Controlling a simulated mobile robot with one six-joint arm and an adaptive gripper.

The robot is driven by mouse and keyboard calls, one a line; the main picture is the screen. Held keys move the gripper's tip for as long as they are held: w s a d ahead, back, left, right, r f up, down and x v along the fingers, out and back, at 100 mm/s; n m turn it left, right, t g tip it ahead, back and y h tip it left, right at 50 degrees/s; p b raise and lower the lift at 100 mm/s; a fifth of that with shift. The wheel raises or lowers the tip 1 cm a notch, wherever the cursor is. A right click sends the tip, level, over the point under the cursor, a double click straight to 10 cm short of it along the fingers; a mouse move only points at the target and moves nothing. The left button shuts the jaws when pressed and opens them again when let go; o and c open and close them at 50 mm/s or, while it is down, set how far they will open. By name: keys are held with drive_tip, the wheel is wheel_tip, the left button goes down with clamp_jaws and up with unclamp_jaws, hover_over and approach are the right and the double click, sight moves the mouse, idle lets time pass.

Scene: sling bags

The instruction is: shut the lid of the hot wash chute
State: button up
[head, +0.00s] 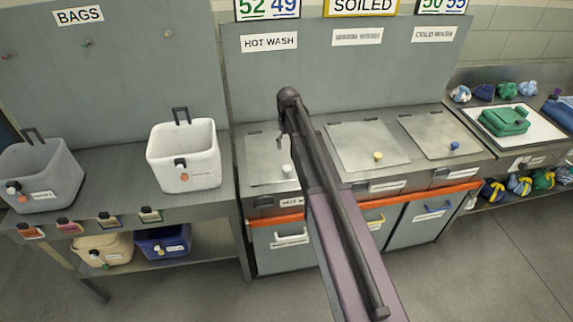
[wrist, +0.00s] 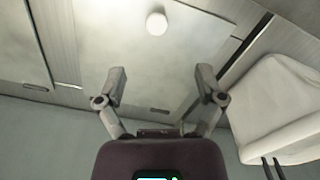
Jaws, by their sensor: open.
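The hot wash chute lid (head: 262,165) is a grey metal plate with a white knob (head: 286,169), under the HOT WASH sign (head: 269,41) in the head view. It looks flat like the lids beside it. My arm crosses its right part, and I cannot tell whether it is fully seated. In the wrist view the lid (wrist: 130,65) fills the upper middle, with its white knob (wrist: 156,22) at the top. My gripper (wrist: 161,78) is open and empty over the lid, its fingers apart and clear of the knob. In the head view it is mostly hidden by my arm.
Two more lids, with a yellow knob (head: 378,156) and a blue knob (head: 455,146), lie flat to the right. A white bin (head: 184,157) stands on the left bench and shows in the wrist view (wrist: 275,105). A grey back panel (head: 350,80) rises behind the lids.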

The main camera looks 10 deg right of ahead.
drive_tip(key=s+f+m+b, duration=0.2)
drive_tip(key=s+f+b, duration=0.8)
drive_tip(key=s, duration=0.3)
drive_tip(key=s+f+m+b, duration=0.2)
drive_tip(key=s+f+b, duration=0.7)
drive_tip(key=s, duration=0.5)
drive_tip(key=shift+f+b, duration=0.4)
drive_tip(key=shift+f, duration=0.3)
drive_tip(key=shift+a, duration=0.1)
wheel_tip(320, 180, up, 6)
drive_tip(key=p, duration=0.6)
drive_tip(key=shift+r, duration=0.2)
idle(1.7)
